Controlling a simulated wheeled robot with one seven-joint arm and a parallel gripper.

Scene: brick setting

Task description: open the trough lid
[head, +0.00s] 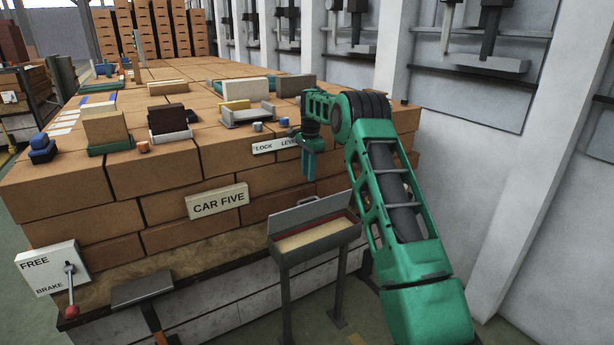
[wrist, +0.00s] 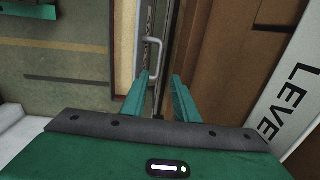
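The trough (head: 318,248) is a narrow grey box on legs in front of the brick stack, with a pale fill and a reddish inner edge. Its grey lid (head: 308,212) stands raised along the back side, with a small loop handle (head: 306,200) on its upper edge. The handle also shows in the wrist view (wrist: 154,42). My gripper (head: 308,175) points down, above and apart from the lid. In the wrist view its two green fingers (wrist: 161,82) are spread with nothing between them. The handle shows just beyond the fingertips.
The brick stack (head: 150,170) stands close behind the trough, with a "LOCK LEVER" sign (head: 275,145) and a "CAR FIVE" sign (head: 217,201). A "FREE/BRAKE" panel (head: 45,268) with a lever is at the left. A grey wall (head: 470,180) stands at the right.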

